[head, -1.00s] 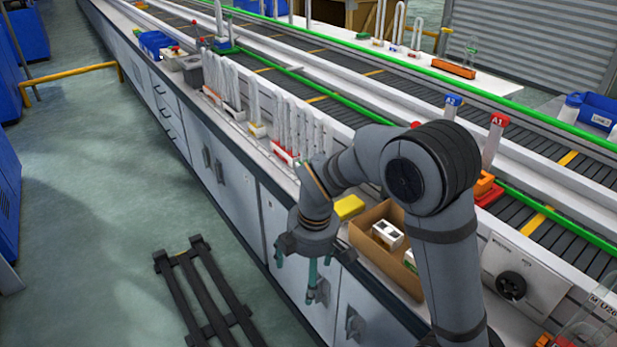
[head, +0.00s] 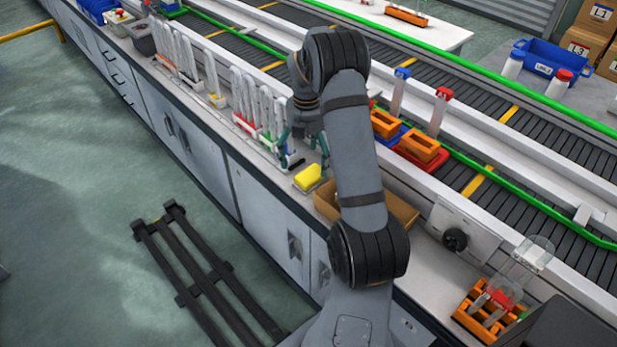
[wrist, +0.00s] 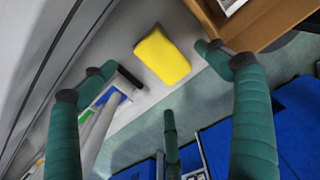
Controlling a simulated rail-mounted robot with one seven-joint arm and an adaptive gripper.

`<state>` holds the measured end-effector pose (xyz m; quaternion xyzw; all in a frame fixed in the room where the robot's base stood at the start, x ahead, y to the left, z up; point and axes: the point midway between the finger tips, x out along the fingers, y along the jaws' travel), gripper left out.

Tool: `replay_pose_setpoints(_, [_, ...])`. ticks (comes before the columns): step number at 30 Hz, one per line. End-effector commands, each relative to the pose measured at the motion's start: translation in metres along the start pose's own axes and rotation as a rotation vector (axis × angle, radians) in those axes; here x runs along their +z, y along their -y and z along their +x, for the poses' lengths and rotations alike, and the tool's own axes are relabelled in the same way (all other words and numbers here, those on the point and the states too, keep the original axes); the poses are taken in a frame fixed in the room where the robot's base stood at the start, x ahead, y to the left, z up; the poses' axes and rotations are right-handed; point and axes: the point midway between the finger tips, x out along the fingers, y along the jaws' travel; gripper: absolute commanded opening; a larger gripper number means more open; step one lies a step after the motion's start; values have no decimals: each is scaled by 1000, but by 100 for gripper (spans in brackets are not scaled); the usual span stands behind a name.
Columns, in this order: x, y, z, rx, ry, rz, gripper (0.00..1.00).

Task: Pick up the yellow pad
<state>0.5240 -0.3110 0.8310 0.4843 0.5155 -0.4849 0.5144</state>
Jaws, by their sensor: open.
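The yellow pad (head: 308,177) lies flat on the bench top near its front edge, just left of an open cardboard box. In the wrist view the yellow pad (wrist: 162,55) is whole and unobstructed, in the upper middle of the picture. My gripper (head: 304,150) is above the bench, just behind the pad in the head view, and partly hidden by my arm. In the wrist view the green fingers of my gripper (wrist: 155,82) are spread wide with nothing between them. I cannot tell the exact height above the pad.
The cardboard box (head: 400,212) stands right beside the pad. White tubes in a rack (head: 247,125) stand close on the left. Orange blocks (head: 420,147) sit in trays behind, near the conveyor. The floor in front of the bench is clear except for a dark frame (head: 190,260).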

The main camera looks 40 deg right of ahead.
Motion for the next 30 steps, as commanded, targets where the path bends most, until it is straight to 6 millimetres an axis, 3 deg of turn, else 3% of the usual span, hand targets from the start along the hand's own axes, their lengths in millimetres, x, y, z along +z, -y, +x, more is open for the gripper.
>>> replay_pose_setpoints(15, [3,0,57,0,-1,2,89])
replay_pose_setpoints(23, [3,-1,58,2,0,1,88])
replay_pose_setpoints(30, [3,-1,58,2,0,1,74])
